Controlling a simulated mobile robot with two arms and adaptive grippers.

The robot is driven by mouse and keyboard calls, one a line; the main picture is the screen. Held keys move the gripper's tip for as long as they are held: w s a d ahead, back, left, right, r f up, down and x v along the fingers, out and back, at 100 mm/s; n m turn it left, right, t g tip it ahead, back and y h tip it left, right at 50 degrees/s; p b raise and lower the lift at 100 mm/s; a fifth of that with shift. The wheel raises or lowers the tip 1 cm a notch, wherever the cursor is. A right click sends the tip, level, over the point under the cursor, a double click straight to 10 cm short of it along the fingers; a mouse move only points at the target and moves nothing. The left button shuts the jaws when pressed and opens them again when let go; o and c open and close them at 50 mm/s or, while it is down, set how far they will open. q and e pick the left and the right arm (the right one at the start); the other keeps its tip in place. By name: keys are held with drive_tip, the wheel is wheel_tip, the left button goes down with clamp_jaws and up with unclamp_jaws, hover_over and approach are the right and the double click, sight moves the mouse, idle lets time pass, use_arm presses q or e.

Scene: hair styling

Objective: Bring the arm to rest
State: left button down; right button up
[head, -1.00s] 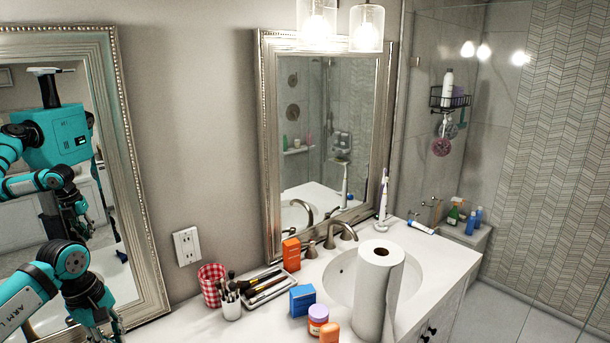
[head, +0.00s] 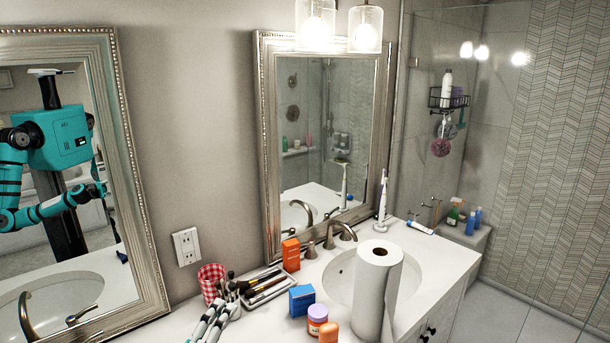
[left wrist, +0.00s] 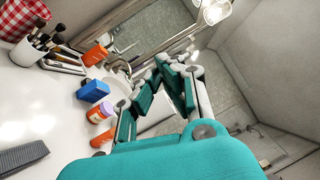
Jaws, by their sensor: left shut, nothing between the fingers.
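My left gripper (head: 222,308) shows at the bottom of the head view, with its grey and white fingers pointing up over the front of the counter. It is shut and empty, beside the cup of brushes, and partly hides it. Whether it touches the cup I cannot tell. In the left wrist view my left gripper (left wrist: 172,64) reaches away from the camera, with nothing between its fingers. My right gripper does not show directly. My reflection stands in the left mirror (head: 145,200), with a teal arm bent.
The white counter (head: 160,330) holds a red checked cup (head: 211,285), a brush tray (head: 268,287), a blue box (head: 301,300), an orange box (head: 290,254), jars (head: 317,319) and a paper roll (head: 375,300) by the sink. A dark ridged object (left wrist: 22,158) lies in the wrist view.

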use_arm(q)
drive_tip(key=s+a+f+n+g+y, duration=0.4)
drive_tip(key=s+f+n, duration=0.1)
drive_tip(key=f+n, duration=0.25)
drive_tip(key=s+a+f+n+g+y, duration=0.3)
drive_tip(key=s+f+n, duration=0.2)
drive_tip(key=f+n, duration=0.25)
drive_tip(key=s+d+f+n+g+h, duration=0.1)
drive_tip(key=s+f+n+g, duration=0.25)
drive_tip(key=s, duration=0.65)
drive_tip(key=s+d+f+n+g+h, duration=0.1)
drive_tip(key=s+f+n+g, duration=0.3)
drive_tip(key=s, duration=0.5)
wheel_tip(320, 180, down, 29)
drive_tip(key=g+b, duration=0.3)
drive_tip(key=b, duration=0.2)
drive_tip(key=s+a+f+b, duration=0.1)
drive_tip(key=s+f+b, duration=0.1)
drive_tip(key=s+f, duration=0.7)
drive_tip(key=s+a+f+m+b, duration=0.1)
drive_tip(key=s+a+f+b, duration=0.1)
drive_tip(key=s+f, duration=0.7)
wheel_tip(320, 180, down, 5)
drive_tip(key=shift+s+f+g+y+b, duration=0.2)
drive_tip(key=shift+g+y+b, duration=0.1)
drive_tip(key=shift+g+b, duration=0.2)
